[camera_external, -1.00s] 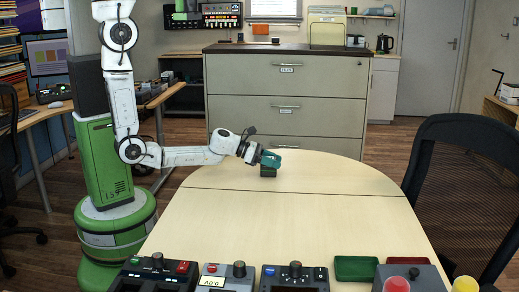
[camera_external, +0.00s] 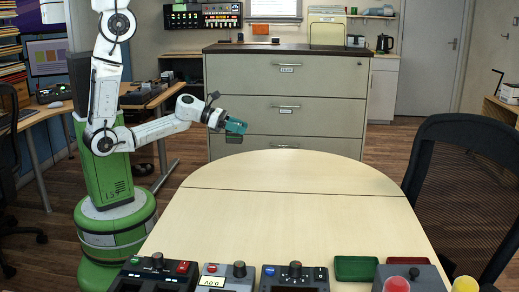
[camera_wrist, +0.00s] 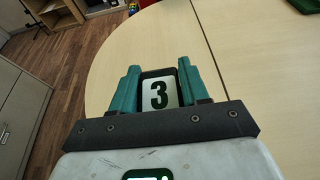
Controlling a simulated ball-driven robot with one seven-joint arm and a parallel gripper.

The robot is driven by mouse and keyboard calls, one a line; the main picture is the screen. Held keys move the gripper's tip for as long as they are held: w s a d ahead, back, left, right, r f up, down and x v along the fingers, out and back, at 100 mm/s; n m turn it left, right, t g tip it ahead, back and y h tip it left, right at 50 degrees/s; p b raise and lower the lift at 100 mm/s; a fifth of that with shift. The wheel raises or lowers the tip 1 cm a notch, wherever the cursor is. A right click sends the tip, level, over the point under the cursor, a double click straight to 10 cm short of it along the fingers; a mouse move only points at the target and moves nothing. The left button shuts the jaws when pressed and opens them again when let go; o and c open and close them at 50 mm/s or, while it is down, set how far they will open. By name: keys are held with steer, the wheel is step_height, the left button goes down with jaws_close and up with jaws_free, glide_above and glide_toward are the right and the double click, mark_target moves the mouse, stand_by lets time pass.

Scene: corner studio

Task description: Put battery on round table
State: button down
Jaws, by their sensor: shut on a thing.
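My gripper (camera_external: 237,126) has teal fingers, which also show in the wrist view (camera_wrist: 160,84). It is shut on a dark block with a white label reading "3" (camera_wrist: 159,93), which I take to be the battery. In the external view the dark block (camera_external: 233,139) hangs just under the fingers, in the air at the far left edge of the table. The pale wooden table (camera_external: 290,210) has a rounded far end. It also shows in the wrist view (camera_wrist: 255,60), below and to the right of my gripper.
Several control boxes (camera_external: 296,278), a green tray (camera_external: 356,268) and a box with red and yellow knobs (camera_external: 412,277) line the near end. The table's middle and far end are clear. A drawer cabinet (camera_external: 288,95) stands behind and a black chair (camera_external: 470,190) at right.

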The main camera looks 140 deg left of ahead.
steer(key=shift+s+d+r, duration=0.35)
steer(key=shift+s, duration=0.1)
steer(key=w+d+f+m+t+h, duration=0.25)
steer(key=w+d, duration=0.35)
steer(key=w, duration=0.6)
steer(key=w+d+f+m+t+h, duration=0.15)
steer(key=w+d+f, duration=0.25)
steer(key=w+d, duration=0.5)
steer(key=w+d+f+m+h, duration=0.1)
steer(key=w+d+m+h, duration=0.1)
steer(key=w+d, duration=0.5)
steer(key=w+d+f+m+h, duration=0.1)
steer(key=w+d+m+h, duration=0.2)
steer(key=w+d, duration=0.5)
steer(key=d, duration=0.6)
steer(key=shift+w+d+h, duration=0.2)
steer(key=shift+d+h, duration=0.05)
steer(key=shift+h, duration=0.15)
steer(key=shift+a, duration=0.15)
